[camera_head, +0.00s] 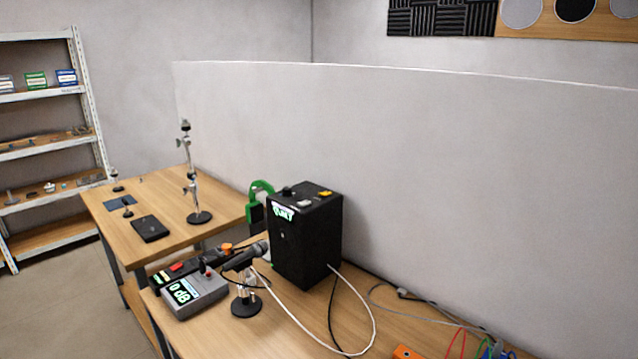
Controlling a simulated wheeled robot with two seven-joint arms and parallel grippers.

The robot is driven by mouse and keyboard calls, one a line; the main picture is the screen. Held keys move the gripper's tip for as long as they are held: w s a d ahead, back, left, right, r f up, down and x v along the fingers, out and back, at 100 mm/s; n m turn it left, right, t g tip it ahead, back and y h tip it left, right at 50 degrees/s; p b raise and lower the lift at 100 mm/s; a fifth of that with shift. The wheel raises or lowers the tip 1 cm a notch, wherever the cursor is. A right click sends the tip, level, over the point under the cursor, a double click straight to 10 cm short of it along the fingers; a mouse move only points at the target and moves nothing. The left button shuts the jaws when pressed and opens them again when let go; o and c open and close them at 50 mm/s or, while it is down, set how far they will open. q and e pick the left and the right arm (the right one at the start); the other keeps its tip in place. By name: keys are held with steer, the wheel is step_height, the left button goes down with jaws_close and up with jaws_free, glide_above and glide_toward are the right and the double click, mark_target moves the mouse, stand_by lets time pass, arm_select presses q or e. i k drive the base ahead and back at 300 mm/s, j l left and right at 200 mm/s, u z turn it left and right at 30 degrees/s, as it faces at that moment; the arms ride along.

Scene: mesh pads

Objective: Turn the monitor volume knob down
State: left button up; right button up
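A black box that looks like the monitor (310,245) stands upright on the near wooden table, with a lit label at its upper front edge. Its top carries a small dark round part (287,191), a white part (304,203) and a yellow part (326,193). I cannot tell which of these, if any, is the volume knob. Neither of my grippers is in view.
A microphone on a short stand (246,288) stands between meter and monitor. A white cable (372,320) loops over the table (420,318). A second table (175,205) holds a metal stand (190,180). A grey partition (450,190) rises behind. Shelves (50,150) stand left.

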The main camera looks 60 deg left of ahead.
mark_target(286, 191)
steer(key=k+j+z, duration=0.15)
steer(key=j, duration=0.3)
steer(key=k+j+z, duration=0.15)
steer(key=j, duration=0.25)
steer(key=k+j+z, duration=0.15)
steer(key=j, duration=0.25)
steer(key=k+j+z, duration=0.15)
steer(key=k+j, duration=0.1)
steer(key=j, duration=0.1)
